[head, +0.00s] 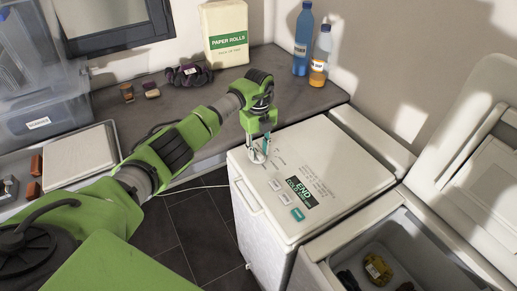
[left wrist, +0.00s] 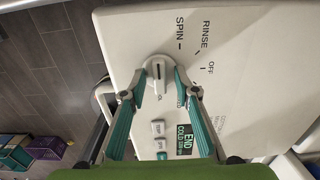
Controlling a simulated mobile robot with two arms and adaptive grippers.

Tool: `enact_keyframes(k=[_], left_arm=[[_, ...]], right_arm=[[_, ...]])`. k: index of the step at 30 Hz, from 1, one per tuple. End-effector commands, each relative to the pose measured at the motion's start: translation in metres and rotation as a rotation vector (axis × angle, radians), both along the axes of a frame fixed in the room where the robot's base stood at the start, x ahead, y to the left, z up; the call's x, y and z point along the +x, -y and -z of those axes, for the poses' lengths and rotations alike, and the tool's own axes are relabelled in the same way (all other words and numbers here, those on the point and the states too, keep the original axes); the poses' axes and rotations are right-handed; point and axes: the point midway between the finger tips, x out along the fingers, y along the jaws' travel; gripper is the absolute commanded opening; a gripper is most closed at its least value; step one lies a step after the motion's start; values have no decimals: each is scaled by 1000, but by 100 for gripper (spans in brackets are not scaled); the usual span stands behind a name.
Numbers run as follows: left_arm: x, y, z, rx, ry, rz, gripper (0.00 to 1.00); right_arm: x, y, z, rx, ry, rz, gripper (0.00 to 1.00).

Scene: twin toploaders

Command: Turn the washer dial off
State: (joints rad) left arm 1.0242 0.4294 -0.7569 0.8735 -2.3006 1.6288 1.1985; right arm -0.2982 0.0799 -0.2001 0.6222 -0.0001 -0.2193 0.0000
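The washer (head: 345,175) is the closed white machine with a flat top panel. Its dial (left wrist: 158,88) is a pale round knob with a raised grip and a dark mark that runs upward in the left wrist view. The OFF label (left wrist: 211,69) lies to the dial's right, with RINSE and SPIN above it. My left gripper (head: 258,153) points down at the dial and partly hides it in the head view. In the left wrist view its fingers (left wrist: 160,78) are apart, one on each side of the dial. I cannot tell whether they touch it. My right gripper is out of view.
The washer's display (left wrist: 187,140) reads END and COLD, with small buttons beside it. An open-lidded machine (head: 440,255) with clothes inside stands at the right. The grey counter (head: 300,98) behind carries two bottles and a paper rolls pack (head: 225,35).

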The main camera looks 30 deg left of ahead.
Motion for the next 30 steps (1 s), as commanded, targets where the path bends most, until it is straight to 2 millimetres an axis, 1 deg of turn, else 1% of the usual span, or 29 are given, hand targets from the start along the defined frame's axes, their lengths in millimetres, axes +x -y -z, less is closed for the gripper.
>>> enact_keyframes(k=[2,3,6,14,20,26,30], left_arm=[[0,0,0,0,0,0,28],[0,0,0,0,0,0,23],[0,0,0,0,0,0,0],[0,0,0,1,-1,5,0],[0,-1,1,1,0,54,0],[0,-1,2,3,1,177,0],[0,-2,2,3,1,298,0]], right_arm=[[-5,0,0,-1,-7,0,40],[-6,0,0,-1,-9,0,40],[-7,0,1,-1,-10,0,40],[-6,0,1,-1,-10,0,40],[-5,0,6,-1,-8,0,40],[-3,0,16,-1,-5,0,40],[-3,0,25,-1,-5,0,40]])
